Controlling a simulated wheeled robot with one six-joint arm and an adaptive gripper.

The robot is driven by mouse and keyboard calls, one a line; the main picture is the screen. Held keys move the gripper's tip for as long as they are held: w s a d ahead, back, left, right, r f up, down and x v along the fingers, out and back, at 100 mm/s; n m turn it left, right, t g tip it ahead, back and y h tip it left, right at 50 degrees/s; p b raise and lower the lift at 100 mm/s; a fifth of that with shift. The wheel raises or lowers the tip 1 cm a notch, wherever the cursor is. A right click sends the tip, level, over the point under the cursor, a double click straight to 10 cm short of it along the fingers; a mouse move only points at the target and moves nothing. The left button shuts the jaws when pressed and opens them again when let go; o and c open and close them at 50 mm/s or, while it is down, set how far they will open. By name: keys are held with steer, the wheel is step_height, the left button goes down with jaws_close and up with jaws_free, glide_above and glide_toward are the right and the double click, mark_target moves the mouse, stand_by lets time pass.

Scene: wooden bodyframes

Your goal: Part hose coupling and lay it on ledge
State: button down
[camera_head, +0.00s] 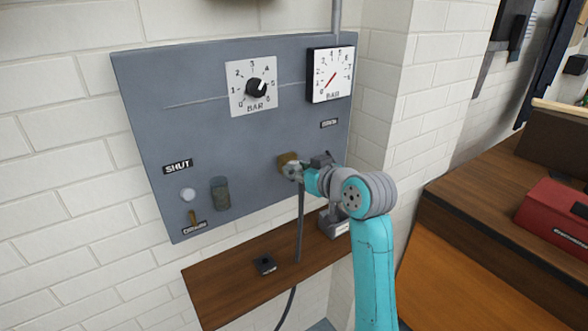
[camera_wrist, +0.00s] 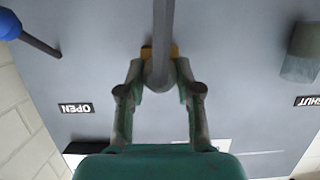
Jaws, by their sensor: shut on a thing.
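The hose coupling (camera_wrist: 159,72) is a grey piece with the grey hose (camera_head: 299,222) running down from it. Behind it a brass fitting (camera_head: 286,159) shows on the grey-blue panel, and a bit of brass (camera_wrist: 174,51) shows in the wrist view. My gripper (camera_head: 295,171) is at the panel, its two fingers shut on the coupling from both sides. The coupling looks up against the brass fitting; I cannot tell whether they are joined. The wooden ledge (camera_head: 222,297) runs along the wall below the panel.
The panel (camera_head: 190,110) carries a dial knob (camera_head: 256,87), a pressure gauge (camera_head: 331,75) and a greenish cylinder (camera_head: 221,193). A small black block (camera_head: 265,265) lies on the ledge, and a grey item (camera_head: 334,224) stands at its right. The ledge's left part is bare.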

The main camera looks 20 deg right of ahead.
steer(key=shift+s+d, duration=0.3)
steer(key=shift+s, duration=0.45)
stand_by(0.4)
steer(key=shift+s+d, duration=0.2)
steer(key=shift+s, duration=0.4)
steer(key=shift+s+d, duration=0.15)
steer(key=shift+s, duration=0.4)
steer(key=shift+f, duration=0.1)
glide_above(291, 266)
step_height(291, 266, down, 20)
steer(key=shift+f, duration=2.45)
steer(key=shift+f, duration=0.1)
